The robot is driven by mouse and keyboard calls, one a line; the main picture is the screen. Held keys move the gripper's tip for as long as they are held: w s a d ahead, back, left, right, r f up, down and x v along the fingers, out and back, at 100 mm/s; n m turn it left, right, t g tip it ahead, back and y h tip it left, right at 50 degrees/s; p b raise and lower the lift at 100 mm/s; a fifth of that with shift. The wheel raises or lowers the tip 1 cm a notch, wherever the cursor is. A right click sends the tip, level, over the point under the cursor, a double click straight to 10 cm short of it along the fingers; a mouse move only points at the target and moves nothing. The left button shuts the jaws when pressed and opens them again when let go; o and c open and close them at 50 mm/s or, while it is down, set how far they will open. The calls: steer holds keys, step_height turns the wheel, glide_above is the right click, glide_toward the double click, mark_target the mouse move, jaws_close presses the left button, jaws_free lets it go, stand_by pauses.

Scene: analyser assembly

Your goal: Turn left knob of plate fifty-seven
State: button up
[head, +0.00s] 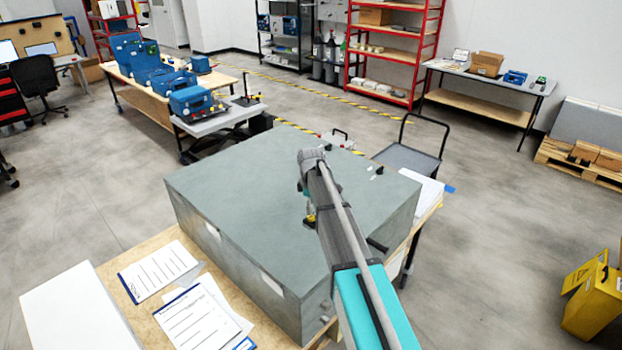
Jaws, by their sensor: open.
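My arm reaches over a large grey box (240,190) on the wooden table. A small part of my gripper (309,219), dark and yellow, shows beside the arm, low over the box top. My forearm hides most of it, so its fingertips and anything between them cannot be made out. No plate numbered fifty-seven and no left knob can be told apart in this view. Small dark and pale fittings (378,171) sit near the far right edge of the box top; they are too small to identify.
Clipboards with papers (158,270) and a white panel (75,312) lie on the near left of the table. A cart (410,160) stands behind the box, blue machines (190,100) on a bench at back left. A yellow bin (597,300) stands right. Floor between is open.

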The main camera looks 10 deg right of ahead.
mark_target(311, 216)
step_height(311, 216, up, 9)
steer(key=p, duration=0.8)
steer(key=shift+r+p, duration=0.15)
steer(key=shift+p, duration=0.15)
stand_by(0.5)
